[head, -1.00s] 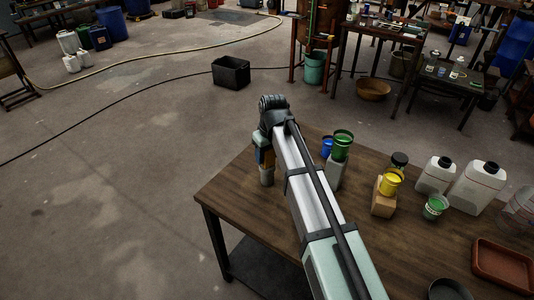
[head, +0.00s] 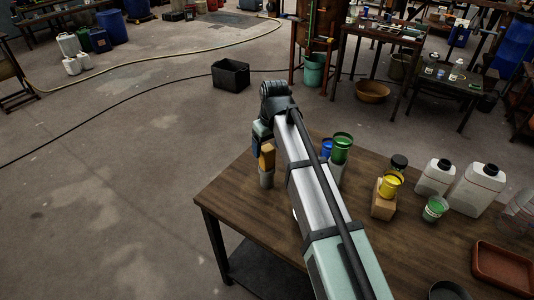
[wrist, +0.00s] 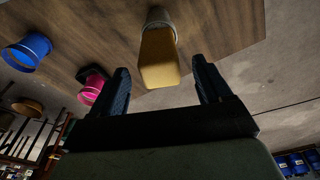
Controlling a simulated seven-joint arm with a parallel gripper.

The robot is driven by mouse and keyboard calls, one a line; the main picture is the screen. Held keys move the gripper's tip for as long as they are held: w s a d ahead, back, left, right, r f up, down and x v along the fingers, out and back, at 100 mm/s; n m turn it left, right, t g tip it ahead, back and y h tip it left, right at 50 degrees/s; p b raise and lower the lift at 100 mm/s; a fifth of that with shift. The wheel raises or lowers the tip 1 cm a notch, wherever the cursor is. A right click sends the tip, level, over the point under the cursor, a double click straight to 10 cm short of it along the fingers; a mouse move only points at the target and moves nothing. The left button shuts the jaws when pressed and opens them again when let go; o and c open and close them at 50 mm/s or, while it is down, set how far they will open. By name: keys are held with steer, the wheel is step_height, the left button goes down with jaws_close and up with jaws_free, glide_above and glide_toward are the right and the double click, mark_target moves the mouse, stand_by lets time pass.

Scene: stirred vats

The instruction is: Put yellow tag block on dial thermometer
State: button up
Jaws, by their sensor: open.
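The yellow tag block (head: 267,156) stands on end on top of a short grey cylinder (head: 266,179) near the table's far left edge. I take the cylinder for the dial thermometer, but no dial face shows. In the wrist view the block (wrist: 158,60) has its grey support (wrist: 159,17) behind it. My gripper (wrist: 160,68) is open, with one finger on each side of the block and a visible gap at both sides. In the head view my gripper (head: 258,140) is beside the block's upper left, partly hidden by my arm.
Blue (head: 327,149) and green (head: 341,149) cups stand right of my arm. A yellow cup (head: 390,186) sits on a wooden block (head: 383,205). White jugs (head: 435,176) and a brown tray (head: 502,269) are farther right. The table's left front is clear.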

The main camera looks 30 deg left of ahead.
steer(key=r, duration=0.4)
steer(key=d+r, duration=0.1)
steer(key=r, duration=0.1)
steer(key=shift+s+r, duration=0.2)
steer(key=shift+r, duration=0.15)
